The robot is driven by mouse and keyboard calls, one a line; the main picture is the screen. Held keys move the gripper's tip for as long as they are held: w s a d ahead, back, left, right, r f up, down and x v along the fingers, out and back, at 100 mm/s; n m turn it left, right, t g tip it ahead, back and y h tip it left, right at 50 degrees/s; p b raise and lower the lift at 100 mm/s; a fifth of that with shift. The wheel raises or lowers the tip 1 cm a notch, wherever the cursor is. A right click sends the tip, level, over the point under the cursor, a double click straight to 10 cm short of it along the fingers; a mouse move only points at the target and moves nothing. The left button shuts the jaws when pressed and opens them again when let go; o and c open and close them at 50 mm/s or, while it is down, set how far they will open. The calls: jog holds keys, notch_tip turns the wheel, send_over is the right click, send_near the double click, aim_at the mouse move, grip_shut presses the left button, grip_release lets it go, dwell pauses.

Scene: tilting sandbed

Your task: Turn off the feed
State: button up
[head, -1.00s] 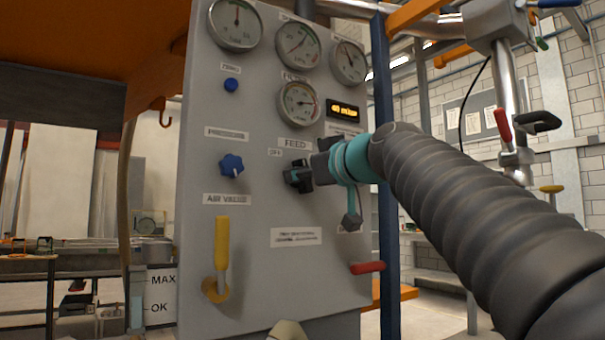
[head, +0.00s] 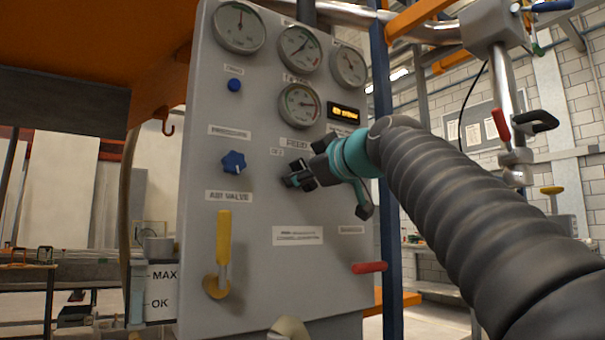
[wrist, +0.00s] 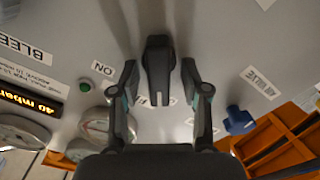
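The grey control panel carries a FEED label (head: 297,144), with a smaller label just below it at left. In the wrist view a black feed knob (wrist: 158,68) stands on the panel, its long grip between my fingers. My gripper (wrist: 159,82) is open around it, with a visible gap on each side of the knob. In the head view my gripper (head: 300,178) is close to the panel below the FEED label. It hides the knob there. An ON label (wrist: 103,69) is beside the left finger in the wrist view.
Several gauges (head: 300,104) and a lit display (head: 343,113) are above. A blue pressure knob (head: 233,162) and a yellow air valve handle (head: 223,240) are at left. A red handle (head: 369,267) juts out at lower right.

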jog(key=v, duration=1.2)
dwell(0.5)
jog(key=w+d+f+m+g+h, duration=0.1)
jog(key=d+f+m+g+h, duration=0.15)
jog(key=f+m, duration=0.7)
jog(key=w+d+f+m+g+h, duration=0.2)
jog(key=d+f+h, duration=0.1)
jog(key=f, duration=1.3)
jog(key=s+d+f+g+h, duration=0.1)
jog(key=s+f, duration=0.6)
jog(key=f, duration=0.3)
jog(key=s+d+f+m+g+h, duration=0.1)
jog(key=s+d+f+g+h, duration=0.1)
jog(key=s+f, duration=0.5)
jog(key=s+d+f+m+g+h, duration=0.1)
jog(key=s+f+g, duration=0.1)
jog(key=s+f, duration=0.5)
notch_tip(320, 180, down, 7)
jog(key=shift+d+r+p, duration=0.1)
jog(key=shift+d+p, duration=0.25)
jog(key=shift+p, duration=0.1)
